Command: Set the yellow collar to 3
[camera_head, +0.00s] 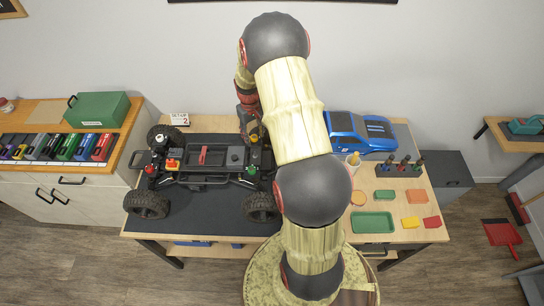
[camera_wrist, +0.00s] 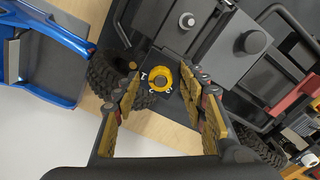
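My gripper shows only partly there.
A tyre (camera_wrist: 112,72) and a grey box with a knob (camera_wrist: 254,41) lie close to the fingers. A blue truck body (camera_head: 358,130) stands right of my arm. A card reading SETUP 2 (camera_head: 180,119) stands behind the chassis. A green tray (camera_head: 372,223) lies front right.

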